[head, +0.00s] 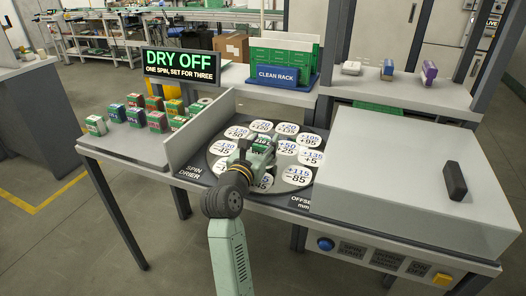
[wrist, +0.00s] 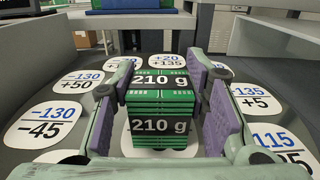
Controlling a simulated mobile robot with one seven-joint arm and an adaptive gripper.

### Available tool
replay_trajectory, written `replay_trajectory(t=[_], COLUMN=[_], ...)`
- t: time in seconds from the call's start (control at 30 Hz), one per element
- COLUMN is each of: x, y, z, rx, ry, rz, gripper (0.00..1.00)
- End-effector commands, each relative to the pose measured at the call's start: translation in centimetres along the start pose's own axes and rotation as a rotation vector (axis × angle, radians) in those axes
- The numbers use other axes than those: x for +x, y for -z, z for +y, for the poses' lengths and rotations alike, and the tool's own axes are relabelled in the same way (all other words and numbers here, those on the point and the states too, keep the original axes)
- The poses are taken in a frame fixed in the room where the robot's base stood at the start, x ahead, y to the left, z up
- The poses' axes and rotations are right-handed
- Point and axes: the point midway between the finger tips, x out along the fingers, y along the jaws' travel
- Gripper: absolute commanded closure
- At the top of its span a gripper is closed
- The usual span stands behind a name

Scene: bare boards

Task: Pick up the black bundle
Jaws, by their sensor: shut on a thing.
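My gripper (wrist: 158,98) is shut on a green bundle (wrist: 160,108) with dark bands reading "210 g". The purple-grey finger pads press on its left and right sides. The bundle stands upright over a white numbered spot on the dark round plate (wrist: 30,88). I cannot tell whether its underside touches the plate. In the head view my gripper (head: 258,152) is over the middle of the plate and mostly hides the bundle. Its dark bands are the only black I see on it.
Several small green bundles with coloured tops (head: 136,117) stand on the left of the table. A low grey wall (head: 200,127) separates them from the plate. A large grey box lid (head: 400,170) stands on the right. The blue CLEAN RACK (head: 280,76) is behind.

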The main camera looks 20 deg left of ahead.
Motion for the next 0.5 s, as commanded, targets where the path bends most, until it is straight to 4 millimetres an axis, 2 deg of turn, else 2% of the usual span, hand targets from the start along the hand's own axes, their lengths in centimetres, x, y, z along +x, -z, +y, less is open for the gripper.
replay_trajectory(t=[0.07, 0.4, 0.5], x=[-0.01, -0.01, -0.02], y=[0.01, 0.01, -0.08], z=[0.0, 0.0, -0.01], rx=[0.0, 0.0, 0.001], ry=[0.0, 0.0, 0.0], rz=[0.0, 0.0, -0.002], gripper=[0.72, 0.95, 0.96])
